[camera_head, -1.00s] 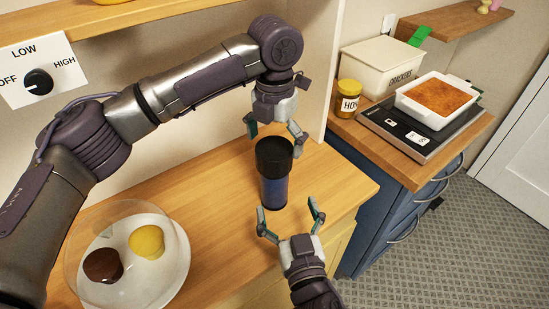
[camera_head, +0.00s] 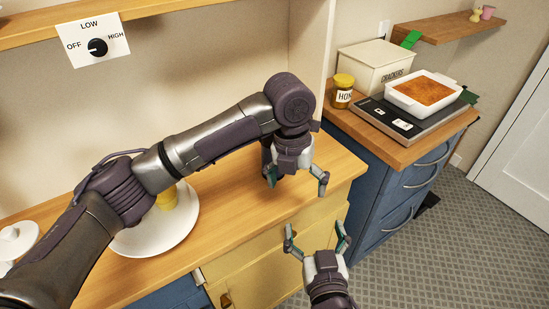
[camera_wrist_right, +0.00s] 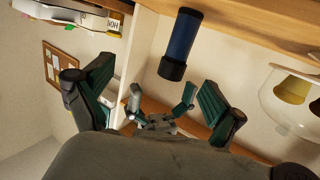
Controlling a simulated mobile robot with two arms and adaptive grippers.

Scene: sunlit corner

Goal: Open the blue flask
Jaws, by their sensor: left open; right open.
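The blue flask (camera_wrist_right: 181,42) shows in the right wrist view, which is upside down. It stands on the wooden counter with its black cap (camera_wrist_right: 172,69) on. In the head view I cannot make it out; my left arm covers part of the counter. My left gripper (camera_head: 296,183) is open and empty near the counter's front edge. In the right wrist view its fingers (camera_wrist_right: 161,98) show beside the flask's cap, apart from it. My right gripper (camera_head: 316,234) is open and empty, lower, in front of the drawers.
A white plate (camera_head: 151,240) with a yellow item (camera_head: 167,198) is partly behind my left arm. A glass dome (camera_wrist_right: 283,112) shows in the right wrist view. A honey jar (camera_head: 343,91), a crackers box (camera_head: 375,66) and a baking dish (camera_head: 424,92) stand on the right counter.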

